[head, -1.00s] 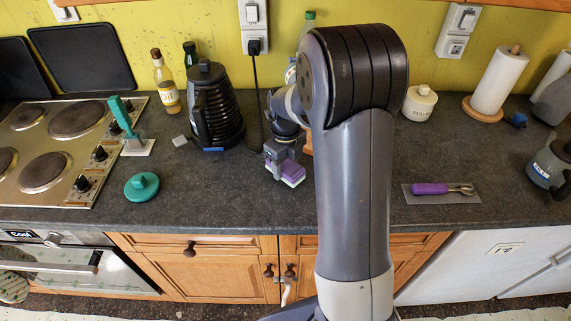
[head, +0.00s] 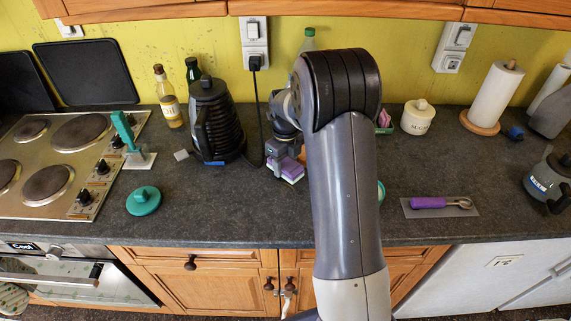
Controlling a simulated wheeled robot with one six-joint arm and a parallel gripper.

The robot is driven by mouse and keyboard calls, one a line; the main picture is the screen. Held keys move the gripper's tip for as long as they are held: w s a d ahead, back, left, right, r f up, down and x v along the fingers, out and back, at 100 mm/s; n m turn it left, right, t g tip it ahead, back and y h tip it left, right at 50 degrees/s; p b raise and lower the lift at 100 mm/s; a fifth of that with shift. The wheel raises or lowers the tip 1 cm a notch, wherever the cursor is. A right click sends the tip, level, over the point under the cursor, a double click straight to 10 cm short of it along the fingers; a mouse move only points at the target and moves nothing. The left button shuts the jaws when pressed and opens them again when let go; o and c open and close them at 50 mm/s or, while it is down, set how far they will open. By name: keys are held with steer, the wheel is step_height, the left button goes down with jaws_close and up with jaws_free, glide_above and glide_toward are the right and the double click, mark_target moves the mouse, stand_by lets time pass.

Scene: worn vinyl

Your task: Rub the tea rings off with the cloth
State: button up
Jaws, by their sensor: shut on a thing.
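My gripper (head: 280,162) is low over the dark worktop, right of the black kettle and left of my arm. It is shut on a small purple pad with a pale underside (head: 291,172), which may be the cloth. The pad is at or just above the worktop; I cannot tell whether it touches. No tea rings can be made out on the worktop (head: 240,215). My arm hides the strip of worktop behind it.
The black kettle (head: 215,125) stands close left of my gripper, its cord hanging behind. A teal round-handled thing (head: 144,201) and the hob (head: 60,165) are further left. A purple-handled tool (head: 428,203) and sugar pot (head: 417,118) are right. The front middle-left worktop is clear.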

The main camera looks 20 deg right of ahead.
mark_target(286, 191)
steer(key=shift+f+b, duration=0.6)
steer(key=shift+f, duration=0.3)
stand_by(1.4)
steer(key=shift+s, duration=0.1)
steer(key=shift+s+a+b, duration=0.25)
steer(key=shift+s+a, duration=0.1)
steer(key=shift+s, duration=0.6)
steer(key=shift+s+a+b, duration=0.2)
steer(key=shift+s+a, duration=0.1)
steer(key=shift+s, duration=0.65)
steer(key=shift+s+a+b, duration=0.25)
steer(key=shift+s+a, duration=0.1)
steer(key=shift+s, duration=0.6)
steer(key=shift+s, duration=0.15)
steer(key=shift+s+a+b, duration=0.15)
steer(key=shift+s+a, duration=0.15)
steer(key=shift+s, duration=0.65)
steer(key=shift+s+a+b, duration=0.2)
steer(key=shift+s+a, duration=0.15)
steer(key=shift+s, duration=0.55)
steer(key=shift+s+a+b, duration=0.15)
steer(key=shift+s+a, duration=0.15)
steer(key=shift+s, duration=0.65)
